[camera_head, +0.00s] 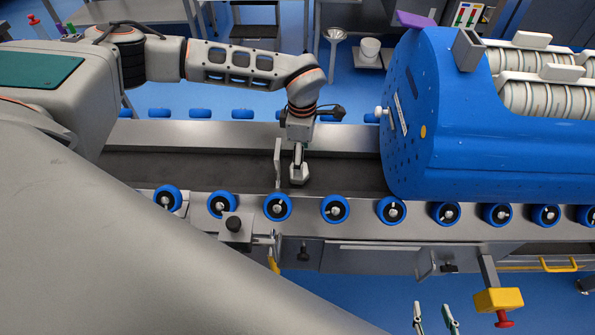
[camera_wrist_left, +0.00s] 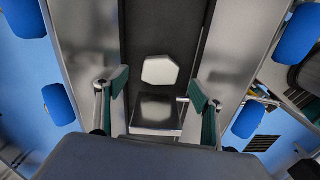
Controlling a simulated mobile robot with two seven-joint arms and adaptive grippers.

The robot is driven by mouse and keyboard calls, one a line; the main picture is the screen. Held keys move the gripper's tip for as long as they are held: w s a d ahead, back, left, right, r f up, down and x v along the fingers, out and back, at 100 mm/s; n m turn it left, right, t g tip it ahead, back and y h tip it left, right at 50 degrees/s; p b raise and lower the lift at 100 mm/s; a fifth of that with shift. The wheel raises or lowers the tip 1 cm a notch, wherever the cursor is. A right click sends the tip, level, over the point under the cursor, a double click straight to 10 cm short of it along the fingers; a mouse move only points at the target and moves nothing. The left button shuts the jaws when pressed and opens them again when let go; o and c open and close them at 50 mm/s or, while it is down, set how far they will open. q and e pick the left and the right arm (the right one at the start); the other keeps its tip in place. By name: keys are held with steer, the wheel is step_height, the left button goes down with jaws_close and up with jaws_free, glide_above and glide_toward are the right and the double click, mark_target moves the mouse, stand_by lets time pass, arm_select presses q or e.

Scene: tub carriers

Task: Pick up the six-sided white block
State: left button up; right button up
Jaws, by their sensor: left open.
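The six-sided white block (camera_wrist_left: 159,71) lies on the dark belt in the left wrist view, centred beyond my open left gripper (camera_wrist_left: 159,90). Its two green-padded fingers stand apart with nothing between the pads. In the head view the pale block (camera_head: 298,175) shows on the belt below my left wrist. My left gripper (camera_head: 300,135) is above it; its fingers are hard to make out there. My right gripper (camera_head: 433,318) is at the bottom edge, its two green-padded fingertips apart and empty.
The conveyor (camera_head: 220,170) has metal side rails and blue rollers. An upright grey plate (camera_head: 277,161) stands just left of the block. A large blue drum-shaped machine (camera_head: 450,140) covers the belt's right part. A yellow box with a red knob (camera_head: 499,301) is near my right gripper.

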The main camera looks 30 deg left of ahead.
mark_target(306, 173)
arm_select(q)
steer(key=f, duration=0.5)
steer(key=shift+s+a+f, duration=0.15)
steer(key=shift+s, duration=0.05)
steer(key=c, duration=1.1)
